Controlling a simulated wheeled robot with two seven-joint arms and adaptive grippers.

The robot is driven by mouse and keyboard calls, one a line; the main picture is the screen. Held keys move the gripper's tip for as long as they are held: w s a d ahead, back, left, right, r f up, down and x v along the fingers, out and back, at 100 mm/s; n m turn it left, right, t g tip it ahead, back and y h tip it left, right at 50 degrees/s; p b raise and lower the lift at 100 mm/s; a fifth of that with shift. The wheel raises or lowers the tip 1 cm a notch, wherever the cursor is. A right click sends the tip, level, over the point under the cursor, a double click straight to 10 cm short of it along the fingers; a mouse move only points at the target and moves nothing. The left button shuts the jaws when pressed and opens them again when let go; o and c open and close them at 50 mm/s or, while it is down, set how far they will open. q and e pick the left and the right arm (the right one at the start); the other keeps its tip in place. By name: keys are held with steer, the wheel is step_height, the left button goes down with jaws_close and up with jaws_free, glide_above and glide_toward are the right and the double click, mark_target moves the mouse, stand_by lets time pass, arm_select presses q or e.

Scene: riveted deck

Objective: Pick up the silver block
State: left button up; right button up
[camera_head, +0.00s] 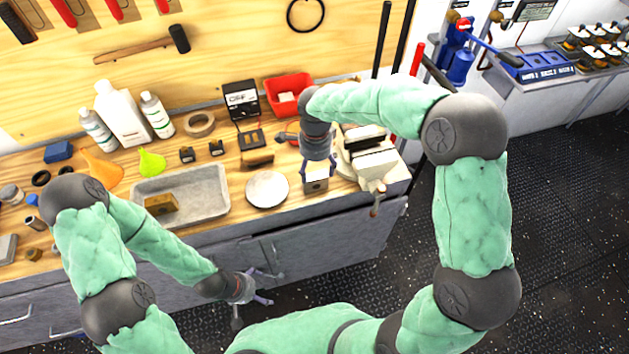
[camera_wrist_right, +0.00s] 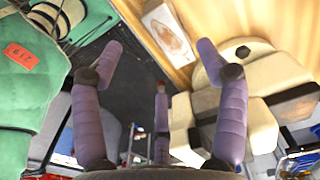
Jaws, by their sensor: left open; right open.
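A small silver block (camera_head: 316,185) sits at the front edge of the wooden bench, just left of the vise. My right gripper (camera_head: 319,170) is directly above it, fingers open and pointing down, partly covering it. In the right wrist view the block (camera_wrist_right: 170,30) lies on the wood beyond the spread fingertips of my right gripper (camera_wrist_right: 160,62), towards the top. The fingers do not appear closed on it. My left gripper (camera_head: 265,287) is open and empty, low in front of the grey cabinet.
The pale vise (camera_head: 368,163) stands close to the right of the block; it also shows in the right wrist view (camera_wrist_right: 262,115). A round white plate (camera_head: 267,189) and a grey tray (camera_head: 215,208) lie to the left. A red bin (camera_head: 289,97) stands behind.

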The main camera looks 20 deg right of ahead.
mark_target(316, 177)
steer(key=f, duration=0.2)
steer(key=f+b, duration=0.1)
steer(key=f, duration=0.2)
steer(key=f+b, duration=0.1)
steer(key=f, duration=0.1)
steer(key=shift+w+d+f, duration=0.15)
steer(key=shift+w+f, duration=0.2)
steer(key=shift+f, duration=0.05)
steer(key=shift+r, duration=0.1)
jaws_close()
